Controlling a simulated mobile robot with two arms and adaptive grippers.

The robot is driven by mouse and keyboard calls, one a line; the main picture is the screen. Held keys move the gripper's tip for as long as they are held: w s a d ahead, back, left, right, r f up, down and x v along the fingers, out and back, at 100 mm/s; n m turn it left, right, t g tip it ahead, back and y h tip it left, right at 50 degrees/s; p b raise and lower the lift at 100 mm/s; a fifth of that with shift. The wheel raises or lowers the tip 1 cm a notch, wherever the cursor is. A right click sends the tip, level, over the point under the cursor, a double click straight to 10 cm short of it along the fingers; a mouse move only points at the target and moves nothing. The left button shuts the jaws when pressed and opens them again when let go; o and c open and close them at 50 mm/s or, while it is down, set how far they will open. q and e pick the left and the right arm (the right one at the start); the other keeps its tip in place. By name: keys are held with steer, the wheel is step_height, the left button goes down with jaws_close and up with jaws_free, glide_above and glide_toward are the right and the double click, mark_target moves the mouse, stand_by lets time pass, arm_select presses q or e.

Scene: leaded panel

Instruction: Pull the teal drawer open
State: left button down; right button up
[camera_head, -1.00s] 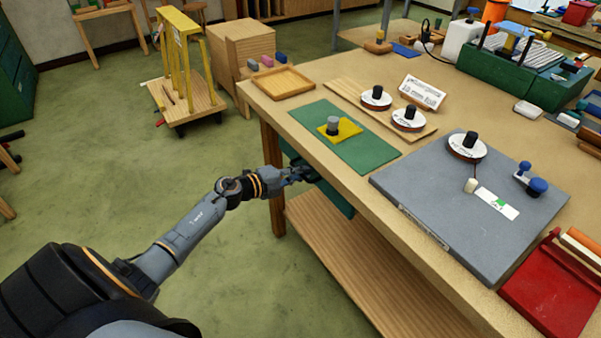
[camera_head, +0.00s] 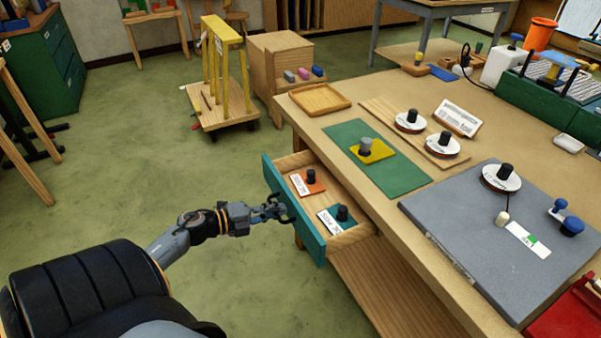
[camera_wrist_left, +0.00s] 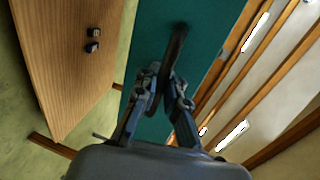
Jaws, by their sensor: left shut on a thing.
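The teal drawer (camera_head: 291,219) stands pulled out from under the front edge of the wooden workbench. Its inside shows an orange plate with a black knob (camera_head: 309,182) and a teal plate with a black knob (camera_head: 341,217), each beside a white label. My left gripper (camera_head: 281,209) is at the drawer's front face, shut on its dark handle. In the left wrist view the fingers (camera_wrist_left: 168,95) close around the dark handle (camera_wrist_left: 177,48), against the teal front (camera_wrist_left: 205,30). My right gripper is not in view.
On the bench top (camera_head: 385,207) lie a green mat (camera_head: 402,173), a grey slab (camera_head: 480,245) and several black-knobbed discs. A wooden lower shelf (camera_head: 375,290) is under the drawer. The green floor left of the drawer is clear. A yellow-framed cart (camera_head: 222,105) stands farther back.

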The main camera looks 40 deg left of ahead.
arm_select(q)
steer(key=f+v, duration=0.1)
steer(key=v, duration=0.6)
steer(key=shift+p, duration=0.35)
steer(key=shift+s+a+f, duration=0.15)
steer(key=c, duration=1.7)
jaws_free()
steer(key=v, duration=1.2)
